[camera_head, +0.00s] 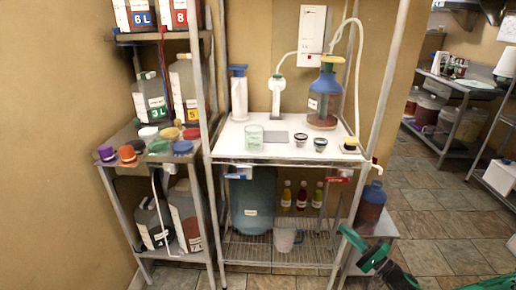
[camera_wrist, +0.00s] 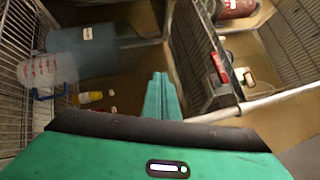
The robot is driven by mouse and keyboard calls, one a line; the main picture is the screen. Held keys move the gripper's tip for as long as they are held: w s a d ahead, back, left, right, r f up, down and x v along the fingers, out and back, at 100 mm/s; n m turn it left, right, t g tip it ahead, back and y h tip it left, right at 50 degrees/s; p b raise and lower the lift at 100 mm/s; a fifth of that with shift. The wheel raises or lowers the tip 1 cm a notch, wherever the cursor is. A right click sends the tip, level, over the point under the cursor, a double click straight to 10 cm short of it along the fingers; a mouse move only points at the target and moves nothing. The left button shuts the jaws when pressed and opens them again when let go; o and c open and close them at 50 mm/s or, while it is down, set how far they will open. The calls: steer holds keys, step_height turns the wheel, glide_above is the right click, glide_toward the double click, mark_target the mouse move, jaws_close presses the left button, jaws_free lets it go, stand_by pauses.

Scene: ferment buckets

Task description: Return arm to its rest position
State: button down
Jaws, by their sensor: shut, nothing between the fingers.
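My arm shows at the lower right of the head view, with my green gripper (camera_head: 347,233) at its end, in front of the right side of the metal rack. In the wrist view my gripper (camera_wrist: 160,80) has its two green fingers pressed together, with nothing between them. The fingers point toward the rack's lower part and appear apart from everything around. The rest of my arm is cut off by the head view's bottom edge.
A rack with a white worktop (camera_head: 226,146) stands ahead. A blue container (camera_head: 253,195) and a clear measuring jug (camera_head: 285,241) stand on its wire shelf. Tiled floor (camera_head: 450,222) at right is open.

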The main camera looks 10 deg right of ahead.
steer(key=s+a+r+n+g+y, duration=0.1)
steer(key=s+a+n+g, duration=0.35)
steer(key=g, duration=0.35)
steer(key=s+a+r+n+g, duration=0.1)
steer(key=s+a+n+g, duration=0.3)
steer(key=g, duration=0.4)
steer(key=s+r+g+h, duration=0.1)
steer(key=s+r+h, duration=0.4)
steer(key=s+r, duration=0.5)
steer(key=s+d+r+g+h, duration=0.1)
steer(key=s+r+h, duration=0.4)
steer(key=r, duration=1.2)
steer(key=shift+s+d+r+n+g, duration=0.15)
steer(key=shift+s+d+n+g, duration=0.15)
steer(key=shift+s, duration=2.05)
